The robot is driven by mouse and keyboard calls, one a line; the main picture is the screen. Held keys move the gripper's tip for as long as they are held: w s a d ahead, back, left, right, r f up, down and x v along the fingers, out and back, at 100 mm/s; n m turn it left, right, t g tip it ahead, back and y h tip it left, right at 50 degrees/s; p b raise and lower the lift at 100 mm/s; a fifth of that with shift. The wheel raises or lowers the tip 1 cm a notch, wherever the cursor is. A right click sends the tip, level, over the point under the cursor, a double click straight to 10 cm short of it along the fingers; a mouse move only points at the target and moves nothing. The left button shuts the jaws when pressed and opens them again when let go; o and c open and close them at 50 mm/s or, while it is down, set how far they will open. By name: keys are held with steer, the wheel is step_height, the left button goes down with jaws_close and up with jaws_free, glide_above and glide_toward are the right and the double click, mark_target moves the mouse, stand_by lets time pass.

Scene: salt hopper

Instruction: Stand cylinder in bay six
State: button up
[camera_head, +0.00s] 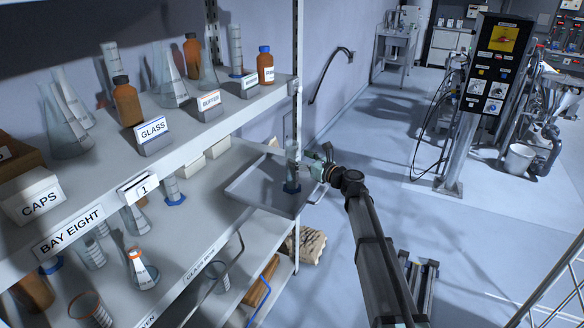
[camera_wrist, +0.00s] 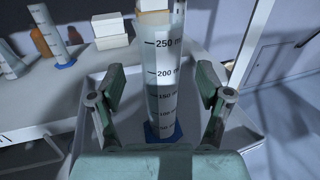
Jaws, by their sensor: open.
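A clear graduated cylinder (camera_head: 291,172) with a blue foot stands upright in a grey tray (camera_head: 244,187) at the right end of the middle shelf. It also shows large in the wrist view (camera_wrist: 163,75), with marks up to 250. My gripper (camera_head: 310,168) reaches in from the right at the cylinder. In the wrist view my gripper (camera_wrist: 160,98) is open, one finger on each side of the cylinder, with visible gaps. No label reading bay six shows; a bay eight label (camera_head: 68,233) is on the shelf edge at left.
The upper shelf (camera_head: 215,125) holds flasks, brown bottles and another cylinder (camera_head: 236,50). A shelf post (camera_head: 297,70) stands close behind the cylinder. White boxes (camera_head: 205,155) sit behind the tray. Smaller cylinders and flasks crowd the middle shelf at left.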

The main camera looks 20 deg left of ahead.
mark_target(297, 156)
steer(key=p+x, duration=0.1)
steer(key=x, duration=0.2)
steer(key=shift+w+a+r+p, duration=0.15)
steer(key=shift+w+a+p, duration=0.1)
steer(key=shift+a+p, duration=0.05)
steer(key=shift+w+a, duration=0.1)
steer(key=shift+a, duration=0.25)
steer(key=shift+c, duration=0.3)
jaws_close()
